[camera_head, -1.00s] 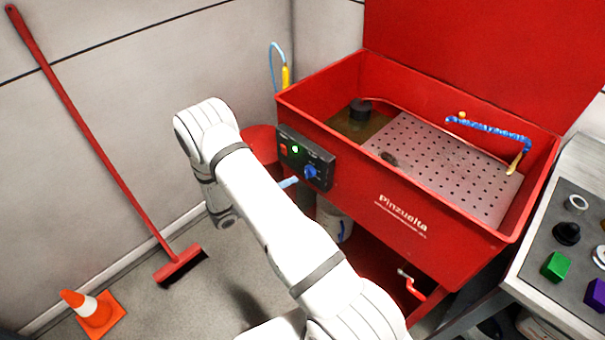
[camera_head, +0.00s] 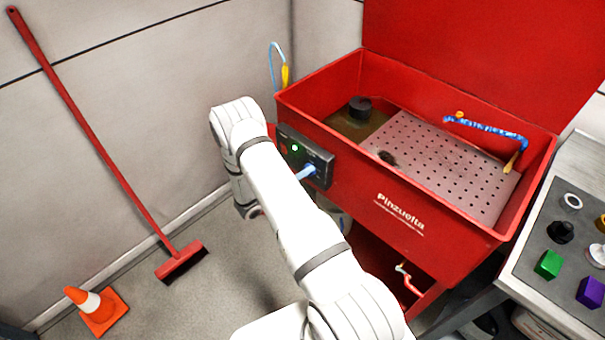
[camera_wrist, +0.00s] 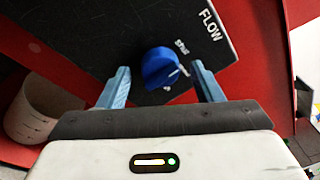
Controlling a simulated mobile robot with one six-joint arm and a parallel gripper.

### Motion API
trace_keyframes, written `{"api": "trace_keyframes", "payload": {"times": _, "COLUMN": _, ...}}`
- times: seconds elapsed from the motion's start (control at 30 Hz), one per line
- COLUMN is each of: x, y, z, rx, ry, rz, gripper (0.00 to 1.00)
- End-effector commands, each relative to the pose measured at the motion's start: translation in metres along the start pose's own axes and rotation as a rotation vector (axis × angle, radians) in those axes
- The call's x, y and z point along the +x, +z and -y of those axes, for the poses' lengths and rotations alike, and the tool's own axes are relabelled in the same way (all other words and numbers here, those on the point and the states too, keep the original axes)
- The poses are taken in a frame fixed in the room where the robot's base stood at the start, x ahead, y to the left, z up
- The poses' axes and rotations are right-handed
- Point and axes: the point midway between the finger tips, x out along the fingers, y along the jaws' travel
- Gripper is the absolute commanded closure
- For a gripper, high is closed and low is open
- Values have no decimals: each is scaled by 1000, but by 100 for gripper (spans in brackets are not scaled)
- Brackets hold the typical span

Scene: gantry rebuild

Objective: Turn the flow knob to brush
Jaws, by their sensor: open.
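The blue flow knob (camera_wrist: 160,68) sits on the dark control panel (camera_wrist: 110,35), below the white word FLOW, in the wrist view. A white pointer line on the knob faces the lower right. My gripper (camera_wrist: 162,82) is open, with one blue finger on each side of the knob; I cannot tell whether either touches it. In the head view the panel (camera_head: 291,133) is on the red washer's front, with a lit green light. A light-blue finger of my gripper (camera_head: 306,172) shows over the panel's right part, and the knob is hidden there.
The red parts washer (camera_head: 450,225) holds a perforated tray and a brush on a blue hose. A grey bench (camera_head: 530,275) with coloured parts stands at the right. A broom (camera_head: 110,165) and an orange cone (camera_head: 97,310) stand at the left.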

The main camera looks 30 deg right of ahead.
Motion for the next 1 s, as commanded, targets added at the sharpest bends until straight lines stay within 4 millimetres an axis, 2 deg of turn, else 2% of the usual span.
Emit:
{"api": "trace_keyframes", "payload": {"times": 0.07, "x": 0, "y": 0, "z": 0, "rx": 0, "ry": 0, "rz": 0, "gripper": 41}}
{"api": "trace_keyframes", "payload": {"times": 0.6, "x": -1, "y": 0, "z": 0, "rx": 0, "ry": 1, "rz": 0, "gripper": 84}}
{"api": "trace_keyframes", "payload": {"times": 1.0, "x": -1, "y": 0, "z": -2, "rx": 89, "ry": 11, "rz": -6, "gripper": 84}}
